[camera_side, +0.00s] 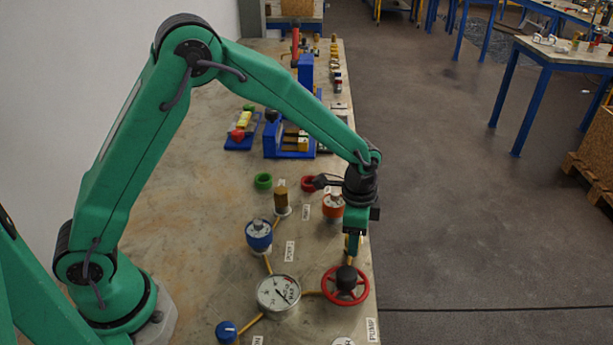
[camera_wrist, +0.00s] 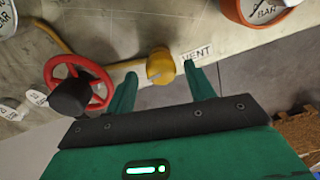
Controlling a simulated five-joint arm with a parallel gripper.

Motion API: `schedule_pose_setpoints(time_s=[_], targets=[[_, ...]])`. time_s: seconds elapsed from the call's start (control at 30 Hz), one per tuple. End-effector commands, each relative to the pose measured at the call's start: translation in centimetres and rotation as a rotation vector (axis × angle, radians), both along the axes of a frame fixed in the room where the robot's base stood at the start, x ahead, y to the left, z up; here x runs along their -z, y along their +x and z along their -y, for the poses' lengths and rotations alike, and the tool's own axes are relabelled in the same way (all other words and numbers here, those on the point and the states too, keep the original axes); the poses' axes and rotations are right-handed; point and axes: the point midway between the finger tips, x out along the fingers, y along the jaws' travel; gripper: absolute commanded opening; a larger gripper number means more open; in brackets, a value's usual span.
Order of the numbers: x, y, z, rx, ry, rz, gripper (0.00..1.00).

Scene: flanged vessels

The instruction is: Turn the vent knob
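The vent knob (camera_wrist: 160,70) is yellow, beside the VENT label (camera_wrist: 197,53) in the wrist view. My gripper (camera_wrist: 161,69) is open, with one green finger on each side of the knob. Thin gaps show between the knob and both fingers, so I see no grip on it. I cannot tell how far down the fingers reach. In the side view my gripper (camera_side: 352,252) points down at the bench's right edge, just behind the red handwheel (camera_side: 345,285). It largely hides the knob there.
The red handwheel with a dark hub (camera_wrist: 72,92) is close left of my gripper in the wrist view. An orange-rimmed gauge (camera_wrist: 257,10) is at upper right. In the side view a white dial gauge (camera_side: 278,293) and a blue-bodied fitting (camera_side: 259,237) stand left. Floor lies beyond the right edge.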

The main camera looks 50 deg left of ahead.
Motion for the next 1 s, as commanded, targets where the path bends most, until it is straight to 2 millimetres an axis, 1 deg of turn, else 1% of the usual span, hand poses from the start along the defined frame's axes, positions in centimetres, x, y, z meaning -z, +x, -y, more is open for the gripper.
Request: schedule_pose_setpoints(time_s=[0.27, 0.43, 0.57, 0.8, 1.0], targets=[[0.0, 0.0, -0.2, -0.004, 0.0, -0.001, 0.54], [-0.8, 0.0, -0.2, -0.004, 0.0, -0.001, 0.54], [-2.2, 0.0, -0.2, -0.004, 0.0, 0.001, 0.54], [-5.3, -0.1, -0.1, -0.003, -0.001, 0.002, 0.54], [-7.3, -0.2, -0.1, -0.002, 0.0, 0.001, 0.54]])
